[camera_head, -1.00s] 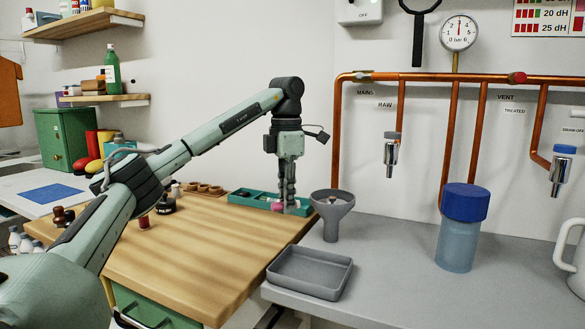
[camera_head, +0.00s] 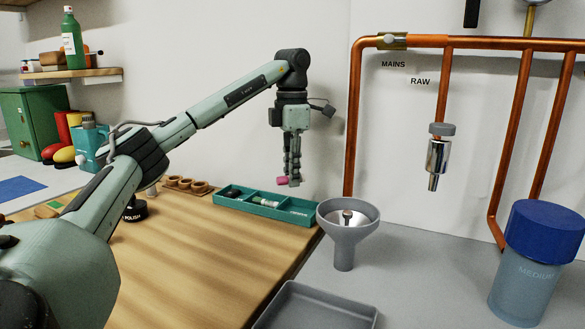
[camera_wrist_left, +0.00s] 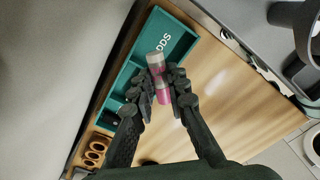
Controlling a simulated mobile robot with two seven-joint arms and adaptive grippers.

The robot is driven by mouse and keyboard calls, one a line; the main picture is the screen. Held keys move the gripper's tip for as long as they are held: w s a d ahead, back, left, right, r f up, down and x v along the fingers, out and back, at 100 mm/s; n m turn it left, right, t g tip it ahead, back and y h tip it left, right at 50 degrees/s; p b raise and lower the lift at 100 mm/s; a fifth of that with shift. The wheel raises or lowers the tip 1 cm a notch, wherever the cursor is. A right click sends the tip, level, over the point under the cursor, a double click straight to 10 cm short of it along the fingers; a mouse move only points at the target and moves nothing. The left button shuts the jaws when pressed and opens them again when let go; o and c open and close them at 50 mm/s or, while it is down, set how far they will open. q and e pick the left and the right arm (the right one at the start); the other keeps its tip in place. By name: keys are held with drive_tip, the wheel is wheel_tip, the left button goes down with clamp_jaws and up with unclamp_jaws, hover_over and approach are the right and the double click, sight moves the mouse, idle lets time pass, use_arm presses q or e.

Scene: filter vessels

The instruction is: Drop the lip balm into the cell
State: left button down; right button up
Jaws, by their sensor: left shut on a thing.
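The lip balm is a small pink tube with a pale, clear-looking end; it shows in the head view (camera_head: 282,181) and in the wrist view (camera_wrist_left: 163,94). My left gripper (camera_head: 292,180) points down and is shut on it, also in the wrist view (camera_wrist_left: 162,84). They are above the teal divided tray (camera_head: 300,217), apart from it. In the wrist view the tray's end compartment (camera_wrist_left: 172,30) is empty and lettered "ODDS" or similar. The tray's other compartments hold small items, including a pale green-and-white one (camera_head: 265,202). My right gripper is not in view.
A grey funnel (camera_head: 344,254) stands just right of the tray on the grey counter. A grey shallow bin (camera_head: 312,312) is in front. A blue-lidded vessel (camera_head: 540,265) stands at right. The wooden worktop's middle is clear.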

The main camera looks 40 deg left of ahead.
use_arm(q)
drive_tip(key=shift+s+f, duration=0.1)
drive_tip(key=shift+f, duration=0.35)
wheel_tip(320, 180, down, 2)
drive_tip(key=shift+d, duration=0.1)
drive_tip(key=shift+f+b, duration=0.3)
drive_tip(key=shift+f, duration=1.05)
drive_tip(key=c, duration=1.4)
unclamp_jaws()
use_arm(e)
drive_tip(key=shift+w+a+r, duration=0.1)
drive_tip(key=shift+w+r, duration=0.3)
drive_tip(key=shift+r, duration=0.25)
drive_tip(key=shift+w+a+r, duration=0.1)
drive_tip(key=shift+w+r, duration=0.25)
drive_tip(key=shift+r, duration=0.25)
use_arm(q)
wheel_tip(320, 180, up, 12)
drive_tip(key=shift+r, duration=0.1)
